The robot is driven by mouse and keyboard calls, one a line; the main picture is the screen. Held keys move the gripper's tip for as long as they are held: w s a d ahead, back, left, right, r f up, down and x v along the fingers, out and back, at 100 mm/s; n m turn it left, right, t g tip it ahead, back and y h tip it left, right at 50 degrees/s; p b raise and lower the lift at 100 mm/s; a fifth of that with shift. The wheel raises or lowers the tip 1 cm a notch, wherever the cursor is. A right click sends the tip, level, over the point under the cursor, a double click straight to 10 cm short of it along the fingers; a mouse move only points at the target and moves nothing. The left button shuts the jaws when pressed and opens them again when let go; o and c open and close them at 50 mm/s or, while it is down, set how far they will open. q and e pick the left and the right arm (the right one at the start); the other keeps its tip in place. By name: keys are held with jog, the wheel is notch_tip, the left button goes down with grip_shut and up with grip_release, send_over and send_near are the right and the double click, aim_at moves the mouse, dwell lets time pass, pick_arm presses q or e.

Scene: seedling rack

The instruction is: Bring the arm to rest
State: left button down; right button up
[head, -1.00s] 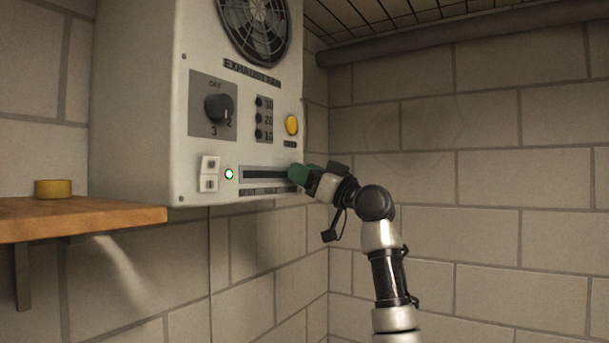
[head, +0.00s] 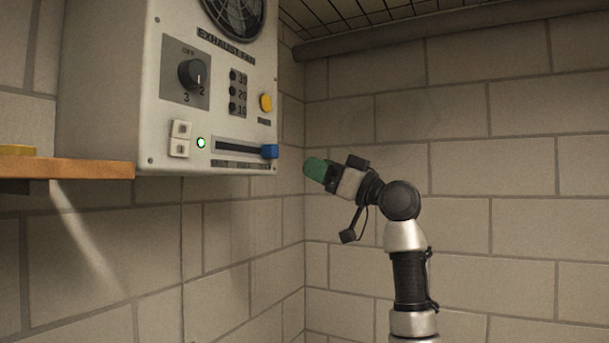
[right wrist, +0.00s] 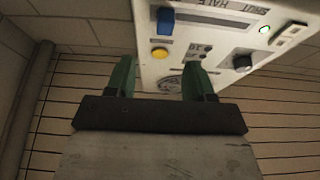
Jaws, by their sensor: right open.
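My right gripper (head: 316,169) has green fingers and is to the right of the exhaust fan control box (head: 130,100), apart from it. In the right wrist view its two fingers (right wrist: 158,80) stand apart with nothing between them. The box has a slider with a blue knob (head: 270,151) at the right end of its slot; the blue knob also shows in the right wrist view (right wrist: 166,21). My left gripper is not in view.
A wooden shelf (head: 80,167) is at left. The block wall (head: 450,120) on the right is bare.

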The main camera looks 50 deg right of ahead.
jog(key=shift+s+f, duration=0.1)
jog(key=shift+s, duration=0.15)
jog(key=shift+w, duration=0.1)
dwell(0.3)
